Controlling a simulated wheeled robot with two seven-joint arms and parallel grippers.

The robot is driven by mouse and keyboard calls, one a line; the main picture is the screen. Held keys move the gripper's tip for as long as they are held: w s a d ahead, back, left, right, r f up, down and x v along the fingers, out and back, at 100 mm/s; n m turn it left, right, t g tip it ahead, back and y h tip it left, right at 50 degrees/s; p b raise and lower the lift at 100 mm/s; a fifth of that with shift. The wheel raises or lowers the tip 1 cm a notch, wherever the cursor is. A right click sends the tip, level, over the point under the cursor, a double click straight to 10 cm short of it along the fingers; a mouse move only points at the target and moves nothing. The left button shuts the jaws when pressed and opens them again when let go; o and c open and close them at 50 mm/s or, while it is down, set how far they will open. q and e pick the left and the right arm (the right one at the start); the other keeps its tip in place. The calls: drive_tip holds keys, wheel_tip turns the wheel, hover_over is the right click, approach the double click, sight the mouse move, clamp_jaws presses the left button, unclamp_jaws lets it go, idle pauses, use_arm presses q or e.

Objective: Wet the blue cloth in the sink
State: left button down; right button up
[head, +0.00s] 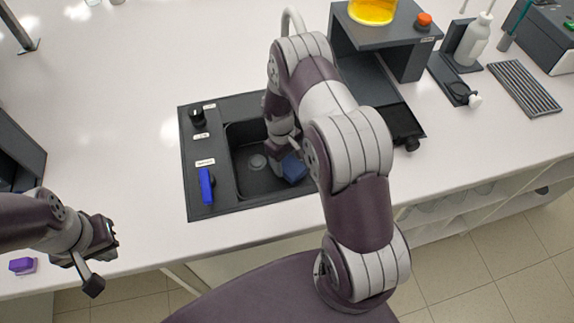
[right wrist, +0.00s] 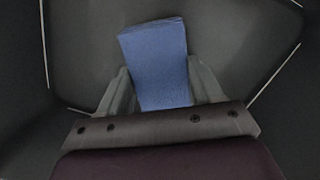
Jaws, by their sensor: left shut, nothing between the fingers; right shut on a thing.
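The blue cloth (head: 293,168) is a folded block low inside the dark sink (head: 240,160). It also shows in the right wrist view (right wrist: 158,62), between the two fingers of my right gripper (right wrist: 163,90). The right gripper is shut on it, and my right arm hides part of the sink and the gripper in the head view. A drain (head: 257,161) shows on the sink floor, left of the cloth. My left gripper (head: 100,262) is shut and empty, left of the sink near the counter's front edge. Whether water is running cannot be seen.
A black knob (head: 197,117) and a blue lever (head: 206,186) sit on the panel left of the basin. A pale curved faucet (head: 292,20) rises behind my right arm. A stand with a yellow dish (head: 372,11) is at the back. A purple block (head: 22,265) lies far left.

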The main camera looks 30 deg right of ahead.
wheel_tip(320, 180, up, 15)
drive_tip(key=p, duration=1.1)
idle(1.7)
wheel_tip(320, 180, up, 4)
drive_tip(key=p, duration=0.3)
hover_over(287, 163)
drive_tip(key=shift+f, duration=0.1)
idle(0.4)
